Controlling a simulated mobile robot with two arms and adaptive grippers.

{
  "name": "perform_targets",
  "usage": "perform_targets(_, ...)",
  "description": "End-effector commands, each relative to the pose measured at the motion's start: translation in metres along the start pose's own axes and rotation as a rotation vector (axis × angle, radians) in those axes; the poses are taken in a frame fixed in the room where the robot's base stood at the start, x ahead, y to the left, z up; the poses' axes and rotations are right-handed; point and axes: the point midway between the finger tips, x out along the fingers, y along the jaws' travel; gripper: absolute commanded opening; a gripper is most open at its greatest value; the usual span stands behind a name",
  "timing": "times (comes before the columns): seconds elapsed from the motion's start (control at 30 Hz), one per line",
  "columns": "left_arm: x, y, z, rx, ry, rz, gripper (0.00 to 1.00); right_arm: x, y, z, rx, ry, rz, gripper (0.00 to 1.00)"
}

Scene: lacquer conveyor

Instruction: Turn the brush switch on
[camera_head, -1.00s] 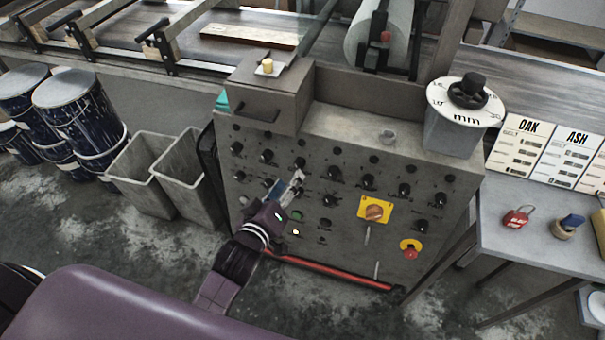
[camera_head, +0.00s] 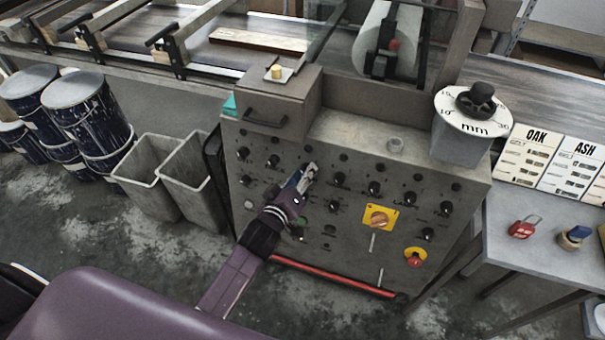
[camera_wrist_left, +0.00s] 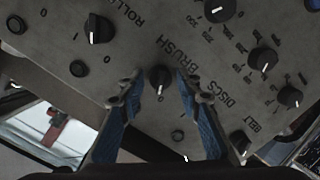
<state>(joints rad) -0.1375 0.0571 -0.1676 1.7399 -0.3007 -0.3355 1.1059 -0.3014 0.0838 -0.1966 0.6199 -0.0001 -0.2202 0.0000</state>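The brush switch (camera_wrist_left: 158,79) is a small black rotary knob with a white pointer line, beside the printed word BRUSH, in the left wrist view. Its pointer is directed toward the printed 0. My left gripper (camera_head: 309,172) is at the upper middle of the grey control panel (camera_head: 345,150) in the head view. In the left wrist view the two blue-padded fingers (camera_wrist_left: 160,83) are spread, one on each side of the knob, with gaps showing. Whether the tips touch the panel is unclear. The gripper hides the knob in the head view. My right gripper is out of view.
Other knobs crowd the panel, including the roller knob (camera_wrist_left: 99,29) and discs knob (camera_wrist_left: 262,60). A yellow-plated orange switch (camera_head: 379,218) and red emergency button (camera_head: 415,258) are lower right. A drawer box (camera_head: 275,98) juts out above my gripper.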

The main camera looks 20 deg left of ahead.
Motion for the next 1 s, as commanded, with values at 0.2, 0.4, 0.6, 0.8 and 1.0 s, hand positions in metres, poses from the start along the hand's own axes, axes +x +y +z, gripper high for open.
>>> perform_targets(0.2,0.0,0.0,0.0,0.0,0.0,0.0,0.05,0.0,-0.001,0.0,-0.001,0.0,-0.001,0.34)
perform_targets(0.4,0.0,0.0,0.0,0.004,0.0,-0.001,0.0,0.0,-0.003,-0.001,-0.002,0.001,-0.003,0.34)
perform_targets(0.6,0.0,0.001,-0.001,0.05,0.003,-0.006,0.0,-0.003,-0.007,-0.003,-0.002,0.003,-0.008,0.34)
perform_targets(0.8,-0.001,0.002,-0.001,0.165,0.01,-0.019,0.0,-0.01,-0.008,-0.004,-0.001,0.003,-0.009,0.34)
perform_targets(1.0,0.0,0.002,-0.001,0.34,0.021,-0.036,0.0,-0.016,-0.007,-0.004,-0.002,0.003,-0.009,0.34)
